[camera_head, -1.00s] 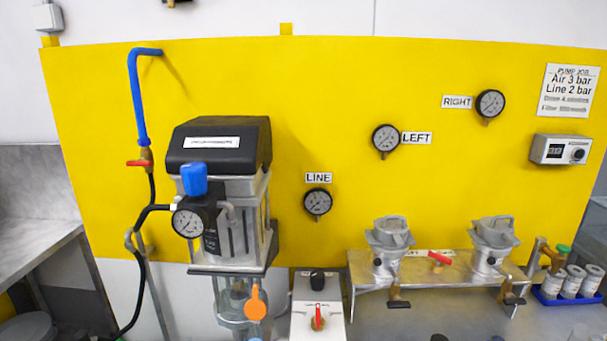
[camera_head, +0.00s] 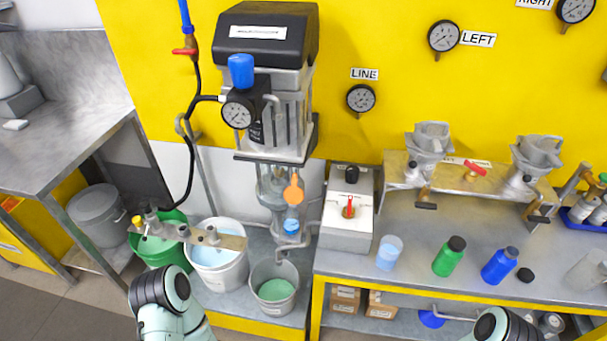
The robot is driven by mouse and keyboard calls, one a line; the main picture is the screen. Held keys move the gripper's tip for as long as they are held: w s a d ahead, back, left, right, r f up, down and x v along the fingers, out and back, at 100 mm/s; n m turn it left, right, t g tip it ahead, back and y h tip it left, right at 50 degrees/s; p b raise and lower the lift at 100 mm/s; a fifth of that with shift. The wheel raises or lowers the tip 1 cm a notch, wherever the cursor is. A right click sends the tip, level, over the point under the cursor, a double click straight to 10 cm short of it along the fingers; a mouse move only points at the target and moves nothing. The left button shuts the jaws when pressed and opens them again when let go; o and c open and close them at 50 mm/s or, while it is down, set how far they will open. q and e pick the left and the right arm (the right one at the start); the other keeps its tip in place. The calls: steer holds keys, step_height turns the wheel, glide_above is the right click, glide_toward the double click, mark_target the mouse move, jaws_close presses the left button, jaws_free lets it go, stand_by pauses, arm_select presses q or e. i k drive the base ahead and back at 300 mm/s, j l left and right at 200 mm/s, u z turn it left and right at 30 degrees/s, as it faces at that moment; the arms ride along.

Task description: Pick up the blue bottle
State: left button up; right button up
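The blue bottle (camera_head: 498,267) is on the grey metal bench, leaning to the right in the picture, with a narrower neck at its upper right end. A small black cap (camera_head: 525,275) lies on the bench just right of it. A green bottle (camera_head: 447,260) with a black cap stands to its left. Of my arms, only rounded dark and pale green links show at the bottom edge, one at the left and one below the blue bottle. Neither gripper shows, so their opening and contents are hidden.
A clear cup with pale blue liquid (camera_head: 389,253) stands left of the green bottle, and a clear empty-looking cup (camera_head: 586,270) stands at the right. A white control box (camera_head: 348,215) borders the bench on the left. Strainers (camera_head: 428,150) stand on a raised shelf behind.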

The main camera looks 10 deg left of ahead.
mark_target(503, 261)
steer(key=z, duration=1.45)
steer(key=u, duration=1.85)
steer(key=z, duration=1.85)
